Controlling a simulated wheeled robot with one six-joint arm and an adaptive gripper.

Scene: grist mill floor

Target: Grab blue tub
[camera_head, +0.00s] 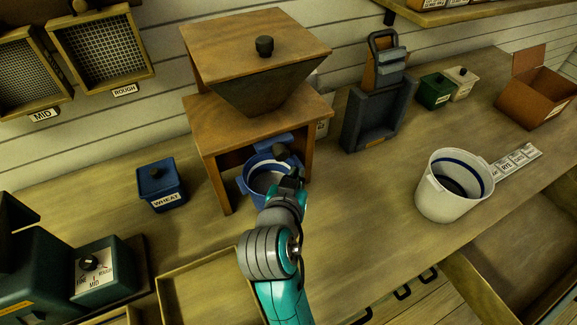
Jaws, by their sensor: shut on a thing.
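The blue tub (255,172) stands under the wooden hopper stand (265,70), partly hidden by my arm. My gripper (281,158) is at the tub, reaching in from the front, and is shut on it. My arm and wrist hide the tub's front right side and most of the fingers, so the exact grip on the rim cannot be seen. The tub appears upright; whether its base touches the counter is hard to tell.
A blue WHEAT box (162,186) stands left of the hopper. A white bucket (452,186) stands right, near open drawers. A dark grey device (377,115) stands behind. The hopper's legs flank the tub closely. The counter between hopper and bucket is clear.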

